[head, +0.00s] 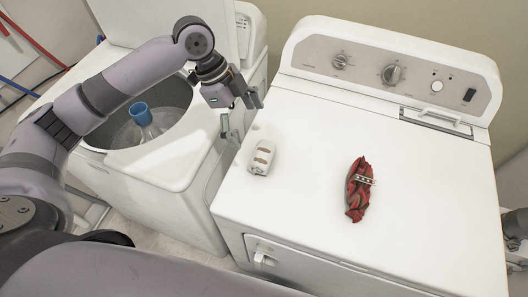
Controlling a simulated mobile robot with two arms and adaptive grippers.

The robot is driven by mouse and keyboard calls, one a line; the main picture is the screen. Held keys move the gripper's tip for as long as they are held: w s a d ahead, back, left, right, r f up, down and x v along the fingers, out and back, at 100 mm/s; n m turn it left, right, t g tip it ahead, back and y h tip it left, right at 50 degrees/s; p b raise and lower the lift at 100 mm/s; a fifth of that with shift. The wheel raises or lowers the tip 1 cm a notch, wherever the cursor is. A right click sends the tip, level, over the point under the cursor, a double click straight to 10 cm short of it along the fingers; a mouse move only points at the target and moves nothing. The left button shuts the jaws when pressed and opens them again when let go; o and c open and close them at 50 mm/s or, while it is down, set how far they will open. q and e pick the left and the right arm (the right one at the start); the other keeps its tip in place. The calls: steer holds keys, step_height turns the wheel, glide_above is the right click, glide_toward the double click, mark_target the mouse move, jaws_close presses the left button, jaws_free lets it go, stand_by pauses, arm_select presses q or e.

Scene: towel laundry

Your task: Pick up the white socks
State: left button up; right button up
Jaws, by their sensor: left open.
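The white socks (262,157) are a small rolled bundle with grey-brown marks, lying on the left part of the dryer's white top. My left gripper (241,112) is open and empty, above and a little left of the socks in the picture. Its fingers point down toward the dryer's left edge and do not touch the socks. Part of my right arm (516,232) shows at the right picture edge, mostly cut off, and its jaws cannot be made out.
A red bundle with a patterned band (358,190) lies on the middle of the dryer top (420,215). The dryer's control panel (392,73) rises at the back. At left, a washer (185,165) stands open with a blue-topped agitator (141,115) inside; a gap separates the machines.

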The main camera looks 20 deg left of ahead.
mark_target(260, 151)
arm_select(q)
steer(key=p+x, duration=0.1)
steer(key=x, duration=0.4)
steer(key=shift+w+d+f, duration=0.1)
steer(key=shift+f, duration=0.1)
steer(key=shift+x, duration=0.95)
steer(key=shift+d+f+p, duration=0.15)
steer(key=shift+f+p, duration=0.2)
steer(key=shift+p, duration=0.25)
steer(key=x, duration=0.1)
steer(key=p+x, duration=0.1)
steer(key=x, duration=0.1)
steer(key=shift+s+f, duration=0.3)
steer(key=shift+d+f, duration=0.15)
steer(key=shift+f, duration=0.2)
steer(key=c, duration=1.2)
arm_select(e)
steer(key=shift+r, duration=1.95)
